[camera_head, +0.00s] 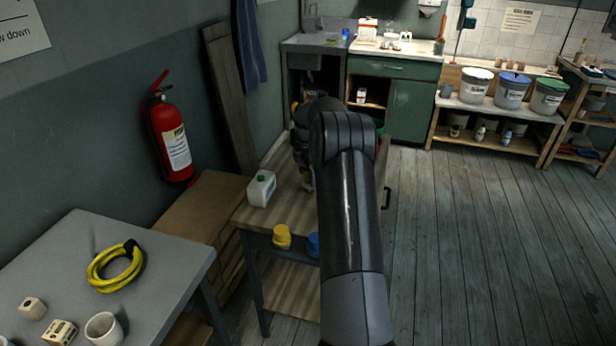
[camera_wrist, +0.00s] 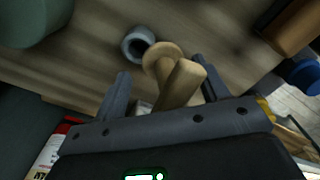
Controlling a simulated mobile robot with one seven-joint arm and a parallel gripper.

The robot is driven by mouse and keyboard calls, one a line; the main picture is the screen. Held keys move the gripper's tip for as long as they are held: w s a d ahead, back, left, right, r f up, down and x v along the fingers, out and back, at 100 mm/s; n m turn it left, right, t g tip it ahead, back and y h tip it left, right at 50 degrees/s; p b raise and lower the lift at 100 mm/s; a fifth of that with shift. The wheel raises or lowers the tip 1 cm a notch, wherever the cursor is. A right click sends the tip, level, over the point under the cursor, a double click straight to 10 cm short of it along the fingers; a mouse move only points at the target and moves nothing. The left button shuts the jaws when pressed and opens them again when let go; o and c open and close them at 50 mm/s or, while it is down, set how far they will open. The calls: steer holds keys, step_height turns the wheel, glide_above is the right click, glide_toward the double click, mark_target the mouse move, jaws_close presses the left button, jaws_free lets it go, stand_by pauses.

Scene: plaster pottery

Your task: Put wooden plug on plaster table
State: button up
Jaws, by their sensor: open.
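The wooden plug (camera_wrist: 182,86), a pale tan piece with a round disc and a thick stem, shows in the wrist view. It lies between the two spread fingers of my gripper (camera_wrist: 160,66), which is open; I cannot tell whether a finger touches it. In the head view my arm hides most of the area around the gripper, over a wood-topped bench (camera_head: 285,190). A grey-topped table (camera_head: 165,250) stands at lower left in the head view; I cannot tell which table is the plaster table.
The grey table carries a yellow cable coil (camera_head: 115,266), a white cup (camera_head: 103,328) and small blocks. A fire extinguisher (camera_head: 172,135) hangs on the wall. Floor at right is clear.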

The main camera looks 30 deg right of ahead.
step_height(320, 180, up, 10)
steer(key=shift+f, duration=0.1)
steer(key=shift+a+r, duration=0.15)
steer(key=shift+r, duration=0.6)
steer(key=s+a+r+m+t+h, duration=0.15)
steer(key=s+a+r+m, duration=0.55)
steer(key=s+a+r, duration=0.9)
steer(key=s+a+f+m+t, duration=0.1)
steer(key=s+a+f+m, duration=0.1)
steer(key=s, duration=0.6)
steer(key=s+a+f+m+t+y, duration=0.1)
steer(key=s+a+f+m, duration=0.2)
steer(key=s, duration=0.6)
steer(key=s+a+f+m+t, duration=0.2)
steer(key=s+a+m, duration=0.3)
steer(key=s, duration=0.3)
steer(key=shift+s+a+f+m, duration=0.2)
steer(key=shift+a+f+m, duration=0.1)
steer(key=shift+a, duration=0.5)
steer(key=shift+y, duration=0.25)
